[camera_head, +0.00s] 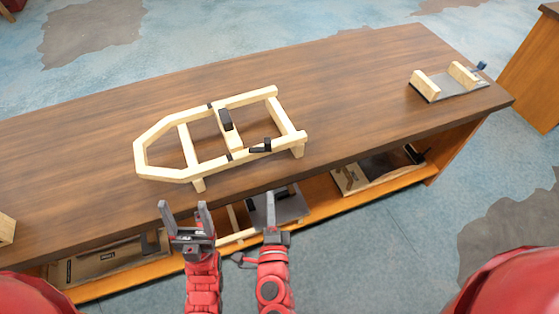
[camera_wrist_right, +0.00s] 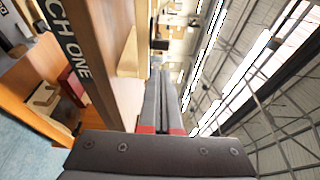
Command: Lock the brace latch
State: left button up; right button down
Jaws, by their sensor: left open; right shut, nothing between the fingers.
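A pale wooden bodyframe (camera_head: 160,134) with a pointed left end lies on the brown workbench in the head view. A dark latch piece (camera_head: 260,147) sits on its near rail toward the right. Another dark piece (camera_head: 226,120) sits on its middle crossbar. I cannot tell which of them is the brace latch. My left gripper (camera_head: 182,212) is open and empty, in front of the bench's near edge, below the frame in the picture. My right gripper (camera_head: 271,197) is shut and empty to its right, also apart from the frame. Its closed fingers (camera_wrist_right: 168,100) fill the middle of the right wrist view.
The workbench (camera_head: 340,90) is clear around the frame. A grey plate with two wooden blocks (camera_head: 430,85) stands at its right end. A shelf (camera_head: 325,197) below holds boards and plates. A wooden block (camera_head: 6,229) shows at the left edge.

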jog(key=shift+w, duration=0.1)
jog(key=p, duration=0.4)
send_near(269, 149)
jog(key=w, duration=0.5)
jog(key=shift+w+r, duration=0.3)
jog(key=shift+w, duration=0.05)
jog(key=shift+w+f, duration=0.2)
jog(key=shift+w, duration=0.35)
